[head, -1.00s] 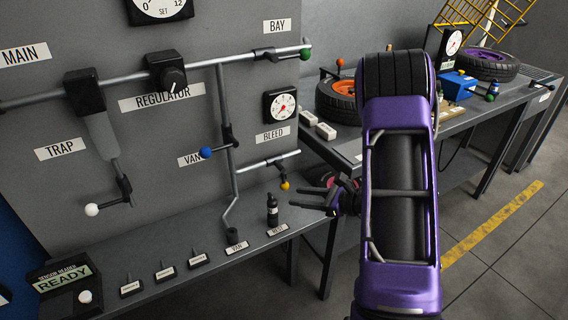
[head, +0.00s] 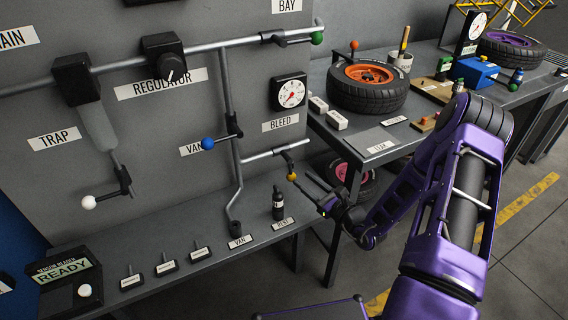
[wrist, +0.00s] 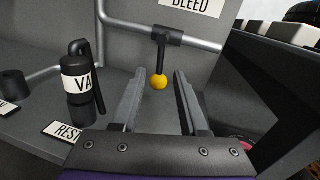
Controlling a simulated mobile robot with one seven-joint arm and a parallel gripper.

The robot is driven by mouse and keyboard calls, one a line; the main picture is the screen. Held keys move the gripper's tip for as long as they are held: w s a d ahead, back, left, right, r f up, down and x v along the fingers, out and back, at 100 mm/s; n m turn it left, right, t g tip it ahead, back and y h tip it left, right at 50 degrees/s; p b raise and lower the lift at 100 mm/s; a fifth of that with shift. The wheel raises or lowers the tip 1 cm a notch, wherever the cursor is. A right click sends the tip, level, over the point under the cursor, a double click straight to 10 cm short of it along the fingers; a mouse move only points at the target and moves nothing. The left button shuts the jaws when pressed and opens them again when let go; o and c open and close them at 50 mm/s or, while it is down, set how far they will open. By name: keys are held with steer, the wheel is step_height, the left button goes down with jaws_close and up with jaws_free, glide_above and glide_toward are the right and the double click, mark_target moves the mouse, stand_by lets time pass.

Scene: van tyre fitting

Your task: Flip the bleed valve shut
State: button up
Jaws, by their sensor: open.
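The bleed valve is a black lever with a yellow ball (head: 292,176) on its end, on the short pipe under the BLEED label (head: 281,123). The lever hangs down from the pipe. In the wrist view the yellow ball (wrist: 159,82) sits ahead of my fingertips, in line with the gap between them. My gripper (head: 314,188) is open and empty, just right of and slightly below the ball in the head view. In the wrist view my gripper (wrist: 160,85) shows its two fingers apart. I cannot tell whether a finger touches the ball.
A black bottle (head: 278,203) stands on the shelf (head: 205,240) to the left, near the REST label (head: 283,224). The blue van lever (head: 208,143) is up and left. The workbench (head: 385,142) with an orange-rimmed tyre (head: 394,95) is to the right.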

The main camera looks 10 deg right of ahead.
mark_target(290, 169)
steer(key=x, duration=1)
steer(key=shift+w+a, duration=0.1)
steer(key=shift+w, duration=0.15)
jaws_close()
steer(key=shift+f, duration=0.1)
stand_by(0.8)
